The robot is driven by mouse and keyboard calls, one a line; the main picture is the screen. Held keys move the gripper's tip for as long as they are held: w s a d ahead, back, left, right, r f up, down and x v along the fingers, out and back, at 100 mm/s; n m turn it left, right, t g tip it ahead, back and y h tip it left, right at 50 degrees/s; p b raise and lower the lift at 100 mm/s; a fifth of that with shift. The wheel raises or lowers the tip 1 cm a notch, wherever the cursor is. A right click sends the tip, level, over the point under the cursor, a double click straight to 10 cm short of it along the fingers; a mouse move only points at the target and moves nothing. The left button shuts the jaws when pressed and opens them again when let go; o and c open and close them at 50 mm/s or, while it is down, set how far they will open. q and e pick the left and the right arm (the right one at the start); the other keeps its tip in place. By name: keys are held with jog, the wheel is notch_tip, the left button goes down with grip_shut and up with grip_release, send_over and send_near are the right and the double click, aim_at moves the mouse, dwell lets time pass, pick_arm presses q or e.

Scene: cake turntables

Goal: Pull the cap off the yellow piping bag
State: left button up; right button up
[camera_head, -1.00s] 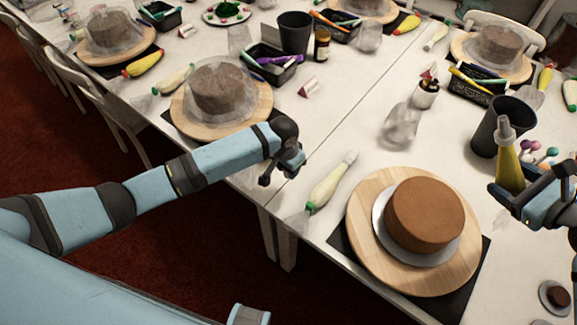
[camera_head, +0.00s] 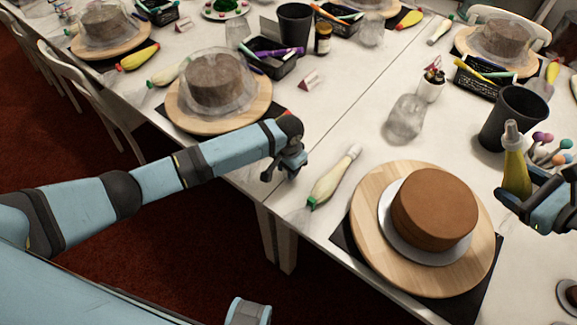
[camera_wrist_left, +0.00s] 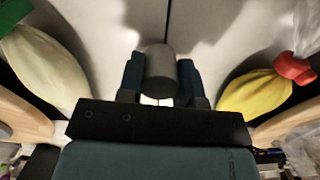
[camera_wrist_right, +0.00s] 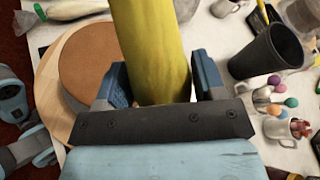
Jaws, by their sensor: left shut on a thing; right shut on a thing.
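The yellow piping bag (camera_head: 515,175) stands upright in my right gripper (camera_head: 524,197), with a pale translucent cone-shaped nozzle (camera_head: 511,134) at its top. My left gripper (camera_head: 281,176) is over the table's left edge, well apart from the bag. In the left wrist view it is shut on a small grey cylinder (camera_wrist_left: 160,72), which looks like the cap. The cylinder is hardly visible in the head view.
A brown cake (camera_head: 434,208) on a wooden turntable (camera_head: 366,225) lies between my grippers. A pale green piping bag (camera_head: 332,180) lies beside the left gripper. A dark cup (camera_head: 512,115) stands behind the yellow bag. A clear jar (camera_head: 405,118) stands near the middle, with open table around it.

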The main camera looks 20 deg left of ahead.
pick_arm(q)
jog(key=shift+f, duration=0.4)
jog(key=shift+f, duration=0.2)
jog(key=o, duration=1)
pick_arm(e)
jog(key=shift+r, duration=0.1)
pick_arm(q)
notch_tip(320, 180, up, 6)
jog(key=p, duration=0.6)
jog(key=shift+p, duration=0.3)
pick_arm(e)
notch_tip(320, 180, up, 6)
jog(key=shift+r, duration=0.25)
jog(key=shift+f, duration=0.1)
